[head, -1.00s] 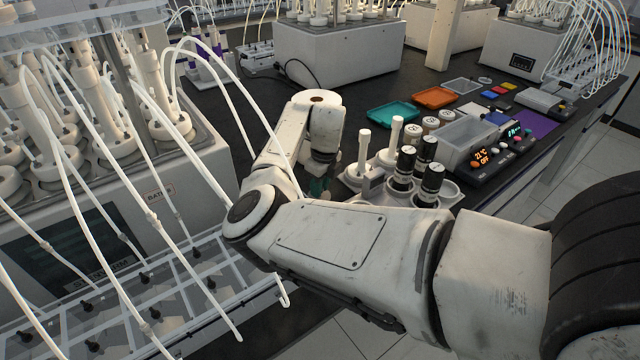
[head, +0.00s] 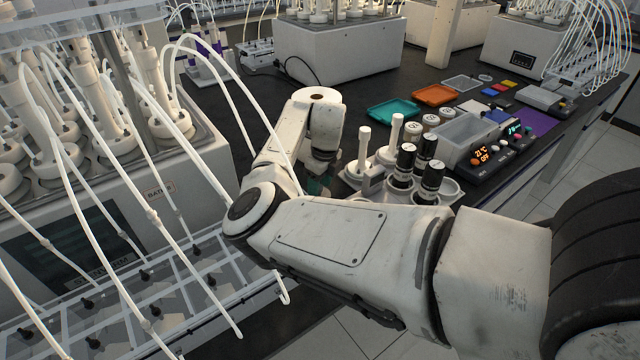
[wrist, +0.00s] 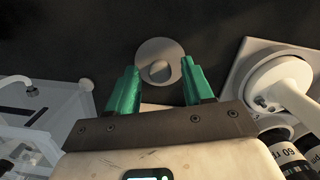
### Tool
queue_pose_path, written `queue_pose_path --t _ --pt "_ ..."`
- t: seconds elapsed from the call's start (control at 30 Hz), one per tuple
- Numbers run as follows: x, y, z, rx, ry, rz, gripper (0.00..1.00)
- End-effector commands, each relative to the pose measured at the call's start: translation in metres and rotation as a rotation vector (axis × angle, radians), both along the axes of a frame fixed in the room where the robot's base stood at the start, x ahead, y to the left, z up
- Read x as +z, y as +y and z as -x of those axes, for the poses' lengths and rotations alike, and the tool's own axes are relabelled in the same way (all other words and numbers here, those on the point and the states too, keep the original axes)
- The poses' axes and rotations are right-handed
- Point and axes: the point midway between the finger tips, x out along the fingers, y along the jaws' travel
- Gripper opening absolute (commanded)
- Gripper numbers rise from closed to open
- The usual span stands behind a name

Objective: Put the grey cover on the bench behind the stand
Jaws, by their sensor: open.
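A round grey cover (wrist: 171,53) with a raised knob lies on the dark bench in the wrist view. My gripper (wrist: 160,76) is open, its two green fingers apart, with the knob showing between and just beyond the fingertips. I cannot tell whether the fingers touch the cover. In the head view my gripper (head: 318,186) is low over the bench, left of a white stand (head: 452,190) with white posts and black vials; part of the stand (wrist: 240,72) shows at the right of the wrist view. The cover is hidden behind my arm in the head view.
A reactor with white tubes (head: 160,205) stands close on the left. Dark bench behind my gripper is clear.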

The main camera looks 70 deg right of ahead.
Motion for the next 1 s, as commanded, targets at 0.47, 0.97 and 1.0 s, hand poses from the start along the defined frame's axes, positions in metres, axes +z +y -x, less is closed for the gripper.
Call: queue_pose_path --t 0.47,0.97,1.0 --pt "0.085 0.002 0.009 -0.001 -0.003 0.004 0.51" --pt "0.119 0.004 0.014 0.0 0.0 0.001 0.51" --pt "0.119 0.004 0.014 0.0 0.0 0.001 0.51"
